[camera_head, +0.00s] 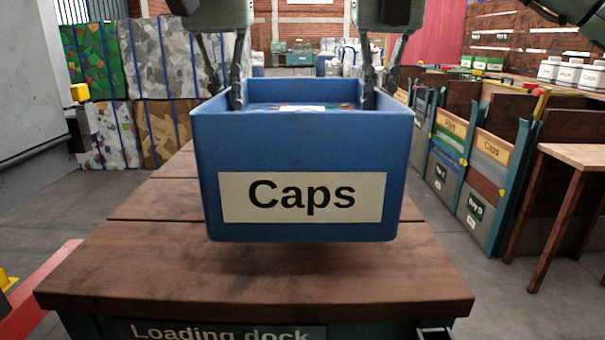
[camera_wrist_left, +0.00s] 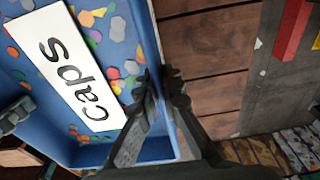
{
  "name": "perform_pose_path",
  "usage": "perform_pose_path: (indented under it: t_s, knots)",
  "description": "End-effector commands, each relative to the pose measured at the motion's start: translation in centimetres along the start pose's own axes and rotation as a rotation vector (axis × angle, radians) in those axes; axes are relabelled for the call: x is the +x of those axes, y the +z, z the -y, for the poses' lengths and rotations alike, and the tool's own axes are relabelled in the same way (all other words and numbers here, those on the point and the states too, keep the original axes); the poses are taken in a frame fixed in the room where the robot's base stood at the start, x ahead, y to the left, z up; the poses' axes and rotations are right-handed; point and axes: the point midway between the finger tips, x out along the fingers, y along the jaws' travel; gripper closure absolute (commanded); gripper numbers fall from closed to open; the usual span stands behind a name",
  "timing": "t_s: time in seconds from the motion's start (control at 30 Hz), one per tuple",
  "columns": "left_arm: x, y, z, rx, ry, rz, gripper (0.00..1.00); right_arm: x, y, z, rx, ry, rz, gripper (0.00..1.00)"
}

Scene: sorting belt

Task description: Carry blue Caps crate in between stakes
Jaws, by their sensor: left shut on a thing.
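The blue crate (camera_head: 300,150) with a white "Caps" label hangs level, above the wooden top of the loading dock table (camera_head: 250,285). My left gripper (camera_head: 225,90) is shut on the crate's left wall, one finger inside and one outside. In the left wrist view the left gripper (camera_wrist_left: 165,85) pinches the rim of the blue crate (camera_wrist_left: 150,40), which holds many coloured caps and a white "caps" card (camera_wrist_left: 72,72). My right gripper (camera_head: 378,85) grips the right wall in the same way. I cannot clearly pick out stakes.
Stacked bales (camera_head: 165,65) stand at the back left, near a yellow-topped post (camera_head: 80,92). Labelled bins (camera_head: 450,140) and a wooden table (camera_head: 575,155) line the right. A red rail (camera_head: 45,285) runs at the lower left.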

Motion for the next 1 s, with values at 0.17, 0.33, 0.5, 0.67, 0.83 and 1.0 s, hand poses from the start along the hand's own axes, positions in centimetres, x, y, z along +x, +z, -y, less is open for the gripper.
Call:
perform_pose_path:
  t_s: [0.17, 0.33, 0.5, 0.67, 0.83, 1.0]
  knots:
    - [-0.1, 0.0, 0.1, -0.002, 0.000, -0.003, 1.00, -0.1, 0.0, 0.1, 0.001, 0.000, 0.002, 1.00]
    - [-0.1, 0.0, 0.1, -0.002, 0.000, -0.003, 1.00, -0.1, 0.0, 0.1, 0.001, 0.000, 0.002, 1.00]
    - [-0.1, 0.0, 0.1, -0.002, 0.000, -0.003, 1.00, -0.1, 0.0, 0.1, 0.002, 0.000, 0.002, 1.00]
    - [0.1, -0.1, 0.1, -0.002, 0.000, -0.002, 1.00, 0.1, 0.1, 0.1, 0.002, 0.000, 0.001, 1.00]
    - [0.8, -0.5, 0.1, -0.002, 0.000, -0.001, 1.00, 0.8, 0.5, 0.1, 0.002, -0.001, 0.001, 1.00]
    - [2.0, -1.1, 0.1, -0.002, 0.000, 0.000, 1.00, 2.0, 1.1, 0.1, 0.001, 0.000, 0.000, 1.00]
